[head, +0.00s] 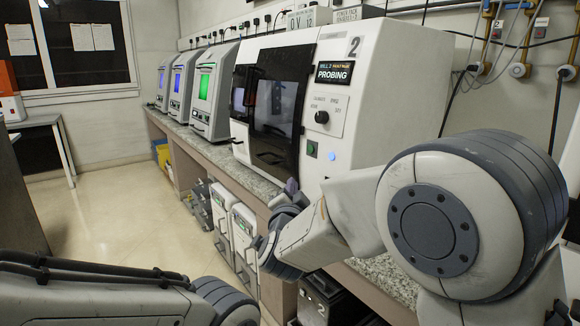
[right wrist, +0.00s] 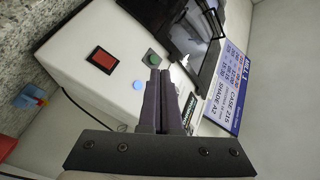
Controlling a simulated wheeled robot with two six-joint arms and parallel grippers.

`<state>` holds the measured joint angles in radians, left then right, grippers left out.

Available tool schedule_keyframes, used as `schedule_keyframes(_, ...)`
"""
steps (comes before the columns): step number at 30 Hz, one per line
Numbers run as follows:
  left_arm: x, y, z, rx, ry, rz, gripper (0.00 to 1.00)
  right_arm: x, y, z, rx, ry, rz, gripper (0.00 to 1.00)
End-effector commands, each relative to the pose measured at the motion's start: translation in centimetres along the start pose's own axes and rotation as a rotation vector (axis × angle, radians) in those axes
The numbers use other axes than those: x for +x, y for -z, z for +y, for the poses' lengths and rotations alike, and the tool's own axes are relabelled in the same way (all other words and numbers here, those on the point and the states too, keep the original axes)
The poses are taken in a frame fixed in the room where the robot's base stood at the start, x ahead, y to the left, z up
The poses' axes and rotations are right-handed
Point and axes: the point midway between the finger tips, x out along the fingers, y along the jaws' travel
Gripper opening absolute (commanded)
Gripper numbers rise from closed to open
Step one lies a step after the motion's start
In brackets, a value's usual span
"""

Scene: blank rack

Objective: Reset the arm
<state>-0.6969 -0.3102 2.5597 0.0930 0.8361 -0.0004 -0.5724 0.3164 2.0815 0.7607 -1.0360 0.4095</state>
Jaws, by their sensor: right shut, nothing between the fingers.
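My right arm reaches in from the right in the head view. Its gripper (head: 291,187) is small and partly hidden by my wrist, in front of the white machine marked "2" and "PROBING" (head: 388,85). In the right wrist view, the dark fingers of the right gripper (right wrist: 161,75) are shut together with nothing between them. They point towards the machine's front, near a green button (right wrist: 152,57) and a blue button (right wrist: 139,85); I cannot tell how far off. My left arm shows at the lower left of the head view, but its gripper is out of view.
The machine has a dark door (head: 276,105) and a black dial (head: 322,117). Several smaller machines with lit screens stand further along the granite bench (head: 235,167). White units (head: 245,240) stand under it. The floor (head: 120,215) to the left is clear.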

Motion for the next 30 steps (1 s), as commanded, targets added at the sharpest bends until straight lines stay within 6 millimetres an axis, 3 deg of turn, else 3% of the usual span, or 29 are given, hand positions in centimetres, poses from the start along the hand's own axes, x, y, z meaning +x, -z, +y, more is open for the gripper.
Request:
schedule_keyframes(5, 0.0, 0.0, 0.0, 0.000, 0.000, -0.001, 0.00, -0.1, -0.7, 3.4, -0.118, -0.057, -0.147, 0.00)
schedule_keyframes(11, 0.0, 0.0, 0.0, 0.000, 0.000, -0.001, 0.00, -2.5, -1.6, 9.8, -0.311, -0.164, -0.401, 0.00)
schedule_keyframes(15, 0.0, 0.0, 0.0, 0.000, 0.000, -0.001, 0.00, -7.4, -1.8, 16.9, -0.492, -0.286, -0.672, 0.00)
schedule_keyframes(18, 0.0, 0.0, 0.0, 0.000, 0.000, -0.001, 0.00, -11.1, -1.6, 20.7, -0.584, -0.355, -0.831, 0.00)
schedule_keyframes(24, 0.0, 0.0, 0.0, 0.000, 0.000, 0.000, 0.00, -16.8, -0.8, 25.2, -0.687, -0.450, -1.044, 0.00)
schedule_keyframes(30, 0.0, 0.0, 0.0, 0.000, 0.000, -0.001, 0.00, -21.4, 0.4, 28.1, -0.748, -0.521, -1.202, 0.00)
